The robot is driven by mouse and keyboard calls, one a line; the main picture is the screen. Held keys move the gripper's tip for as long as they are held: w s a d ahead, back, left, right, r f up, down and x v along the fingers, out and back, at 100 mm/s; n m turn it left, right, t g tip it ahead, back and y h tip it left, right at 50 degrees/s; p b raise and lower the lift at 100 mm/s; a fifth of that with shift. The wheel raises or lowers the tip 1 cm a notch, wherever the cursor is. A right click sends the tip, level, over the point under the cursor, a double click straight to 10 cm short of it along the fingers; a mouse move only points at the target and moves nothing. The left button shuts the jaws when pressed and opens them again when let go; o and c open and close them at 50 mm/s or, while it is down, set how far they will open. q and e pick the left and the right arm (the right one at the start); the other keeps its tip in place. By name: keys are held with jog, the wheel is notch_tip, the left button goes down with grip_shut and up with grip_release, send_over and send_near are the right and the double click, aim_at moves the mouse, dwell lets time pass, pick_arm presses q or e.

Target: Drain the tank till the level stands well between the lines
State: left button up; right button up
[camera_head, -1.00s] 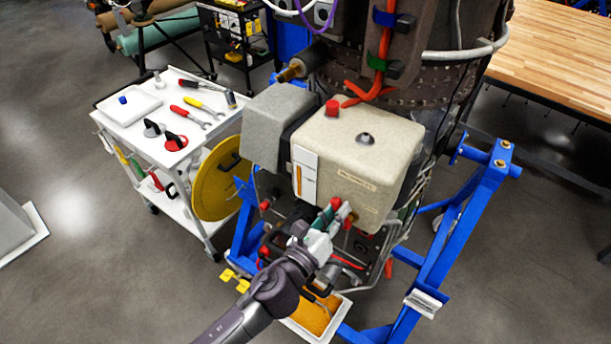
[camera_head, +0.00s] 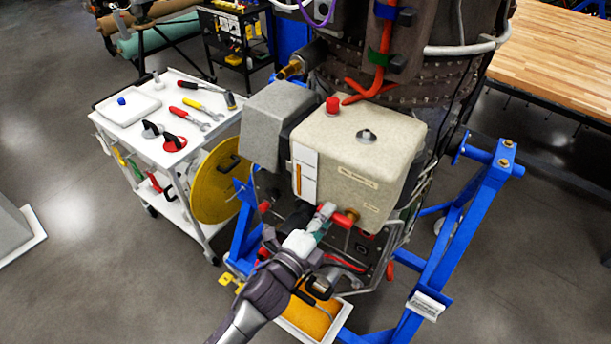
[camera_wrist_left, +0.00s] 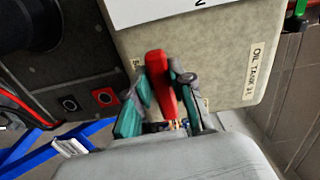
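The cream oil tank (camera_head: 375,155) sits on the turbine stand, with a red cap (camera_head: 333,105) on top. Its sight gauge (camera_head: 298,180) on the left front face shows an amber column beside a white plate; the lines are too small to read. My right gripper is out of view.
A white tray (camera_head: 343,312) with amber content stands on the floor below the tank. Blue stand beams (camera_head: 455,240) flank it. A white tool cart (camera_head: 140,150) is at the left and a wooden bench (camera_head: 560,60) at the upper right.

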pick_arm(q)
jog(key=o, duration=0.5)
jog(key=shift+f, duration=0.25)
jog(key=shift+c, duration=0.2)
jog(key=shift+r, duration=0.1)
jog(key=shift+s+a, duration=0.1)
jog(key=p+v, duration=0.1)
jog(key=v, duration=0.8)
jog(key=shift+s+a, duration=0.2)
jog(key=shift+s, duration=0.15)
